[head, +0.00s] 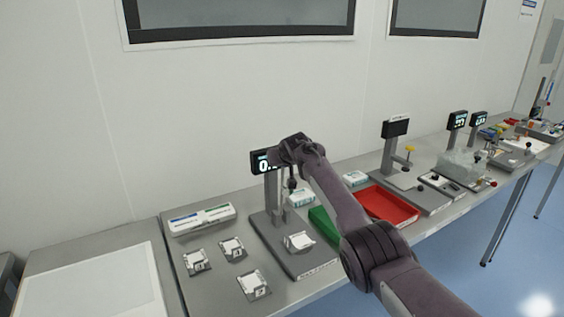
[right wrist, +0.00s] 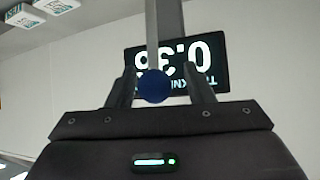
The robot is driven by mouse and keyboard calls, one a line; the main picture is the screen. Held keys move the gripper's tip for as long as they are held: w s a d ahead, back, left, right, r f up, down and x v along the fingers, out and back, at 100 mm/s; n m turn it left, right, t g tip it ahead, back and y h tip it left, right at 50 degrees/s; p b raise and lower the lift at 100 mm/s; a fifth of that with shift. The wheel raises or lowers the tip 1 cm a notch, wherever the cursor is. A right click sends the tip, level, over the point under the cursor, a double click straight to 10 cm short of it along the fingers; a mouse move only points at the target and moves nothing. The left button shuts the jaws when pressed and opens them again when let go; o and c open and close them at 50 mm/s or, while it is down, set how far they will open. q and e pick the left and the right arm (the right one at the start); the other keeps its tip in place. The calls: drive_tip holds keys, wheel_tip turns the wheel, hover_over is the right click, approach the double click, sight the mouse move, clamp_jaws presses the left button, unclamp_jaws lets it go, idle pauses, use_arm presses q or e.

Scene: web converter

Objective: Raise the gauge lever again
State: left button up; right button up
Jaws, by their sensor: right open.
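The thickness gauge stands on the bench with its lit display (head: 263,160) on a grey post (head: 271,192) and a flat grey base (head: 300,260). A white part (head: 299,241) sits on the base. In the right wrist view the display (right wrist: 205,60) appears upside down, its digits partly hidden. A pale bar ending in a blue knob (right wrist: 153,87), which looks like the gauge lever, stands between the fingers. My right gripper (right wrist: 158,65) is open around it; finger contact is not clear. In the head view my right gripper (head: 280,155) is beside the display. My left gripper is not in view.
A white case (head: 201,219) and several small metal holders (head: 232,249) with white pieces lie left of the gauge. A green bin (head: 323,224) and a red bin (head: 392,206) lie to the right. Another display stand (head: 395,128) is farther along the bench.

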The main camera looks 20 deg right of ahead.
drive_tip(key=shift+s+r, duration=0.15)
drive_tip(key=shift+s, duration=0.05)
drive_tip(key=shift+s+r+b, duration=0.3)
drive_tip(key=shift+s+b, duration=0.1)
drive_tip(key=shift+b, duration=0.05)
drive_tip(key=b+v, duration=0.2)
drive_tip(key=v, duration=0.4)
drive_tip(key=shift+s+a+r, duration=0.1)
drive_tip(key=shift+a+r, duration=0.05)
